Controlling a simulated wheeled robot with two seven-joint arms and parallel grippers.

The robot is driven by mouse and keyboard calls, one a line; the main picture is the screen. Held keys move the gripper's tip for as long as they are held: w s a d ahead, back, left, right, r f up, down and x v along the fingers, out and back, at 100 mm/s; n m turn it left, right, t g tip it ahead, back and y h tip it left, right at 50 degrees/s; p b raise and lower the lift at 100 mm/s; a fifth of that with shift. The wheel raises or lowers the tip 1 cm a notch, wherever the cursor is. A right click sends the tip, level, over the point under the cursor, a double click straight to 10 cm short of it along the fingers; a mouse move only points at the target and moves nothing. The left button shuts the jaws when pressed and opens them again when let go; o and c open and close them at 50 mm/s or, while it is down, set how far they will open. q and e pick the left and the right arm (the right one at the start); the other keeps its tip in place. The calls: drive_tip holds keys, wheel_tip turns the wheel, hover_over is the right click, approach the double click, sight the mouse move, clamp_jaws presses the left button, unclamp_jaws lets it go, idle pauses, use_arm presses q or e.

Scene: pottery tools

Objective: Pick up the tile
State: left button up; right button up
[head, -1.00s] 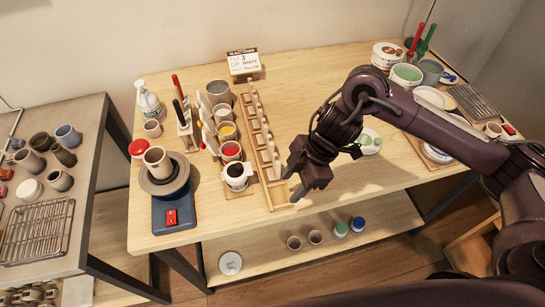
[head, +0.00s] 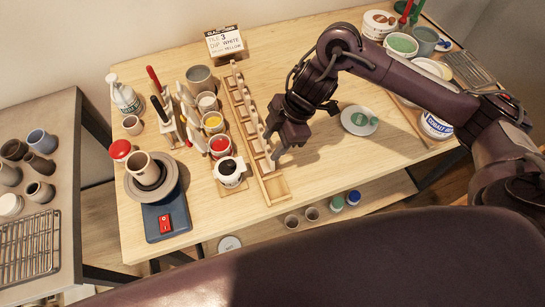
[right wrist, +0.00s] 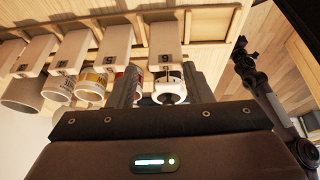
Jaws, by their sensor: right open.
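Pale tiles stand in a row in a long wooden rack (head: 240,104) in the head view. A card (head: 226,43) behind reads tile 3, dip white, then yellow. My right gripper (head: 273,150) is open at the rack's near part, pointing down. In the right wrist view, the two fingers of my right gripper (right wrist: 164,82) are spread, with the end tile (right wrist: 165,44) showing between them in the picture; its mark looks like a 6 or 9. Other numbered tiles (right wrist: 117,47) stand to its left. I cannot tell whether a finger touches a tile. My left gripper is not seen.
Glaze cups, white (head: 207,102), yellow (head: 213,122), red (head: 220,146) and dark (head: 230,171), line the rack's left side. A plate with green (head: 360,120) lies right of the rack.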

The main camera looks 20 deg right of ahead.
sight(267, 158)
drive_tip(key=s+f, duration=0.2)
drive_tip(key=f, duration=0.1)
drive_tip(key=s+f+p, duration=0.1)
drive_tip(key=shift+f, duration=0.25)
drive_tip(key=shift+w+a+f+g, duration=0.3)
drive_tip(key=shift+w+a+f, duration=0.2)
drive_tip(key=shift+w+f, duration=0.3)
drive_tip(key=shift+w+a+f, duration=0.5)
drive_tip(key=shift+w+f, duration=0.1)
drive_tip(key=shift+s+a, duration=0.25)
drive_tip(key=shift+a, duration=0.05)
drive_tip(key=shift+s+r, duration=0.1)
drive_tip(key=shift+s, duration=0.15)
drive_tip(key=shift+w+d, duration=0.1)
drive_tip(key=shift+w, duration=0.15)
drive_tip(key=c, duration=0.8)
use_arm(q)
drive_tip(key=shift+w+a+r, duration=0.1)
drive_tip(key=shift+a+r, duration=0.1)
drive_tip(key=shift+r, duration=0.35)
use_arm(e)
drive_tip(key=shift+o, duration=0.2)
drive_tip(key=shift+r, duration=0.1)
drive_tip(key=shift+w, duration=0.1)
